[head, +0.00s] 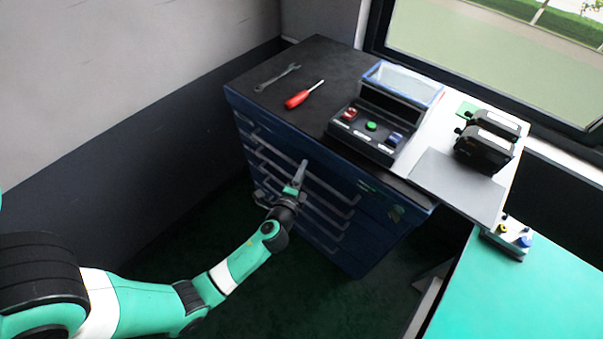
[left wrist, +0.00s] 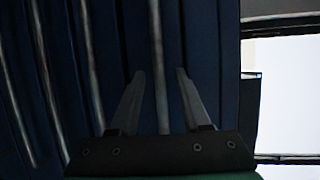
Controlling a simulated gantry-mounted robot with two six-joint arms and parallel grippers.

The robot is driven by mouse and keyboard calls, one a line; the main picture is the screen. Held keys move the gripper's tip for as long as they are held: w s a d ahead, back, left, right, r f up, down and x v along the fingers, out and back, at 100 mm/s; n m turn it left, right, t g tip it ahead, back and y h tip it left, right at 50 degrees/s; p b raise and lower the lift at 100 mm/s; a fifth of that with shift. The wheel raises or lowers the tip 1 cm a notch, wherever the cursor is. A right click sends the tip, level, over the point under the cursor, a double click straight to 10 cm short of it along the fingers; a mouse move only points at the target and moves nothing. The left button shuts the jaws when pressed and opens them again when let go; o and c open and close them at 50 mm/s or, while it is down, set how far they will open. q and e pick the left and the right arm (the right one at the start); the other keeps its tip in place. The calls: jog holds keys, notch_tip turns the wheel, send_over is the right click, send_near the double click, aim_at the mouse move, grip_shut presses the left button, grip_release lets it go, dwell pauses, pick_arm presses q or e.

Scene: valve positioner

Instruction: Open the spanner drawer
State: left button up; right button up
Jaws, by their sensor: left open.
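The blue drawer cabinet (head: 245,105) has a stack of drawers with long silver bar handles (head: 335,190); all look closed. I cannot tell which is the spanner drawer, as no label is readable. My left gripper (head: 300,172) is at the cabinet front, by the upper handles. In the left wrist view my left gripper (left wrist: 160,76) is open, its fingers pointing at the drawer fronts. One handle (left wrist: 156,45) runs lengthwise between the two fingers; contact cannot be told. My right gripper is not in view.
On the black cabinet top lie a spanner (head: 277,77) and a red screwdriver (head: 304,95), beside a control box with buttons (head: 368,130). A black device (head: 487,142) stands further right. A green table (head: 530,295) is at lower right. The floor before the cabinet is clear.

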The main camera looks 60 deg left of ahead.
pick_arm(q)
grip_shut()
dwell(1.4)
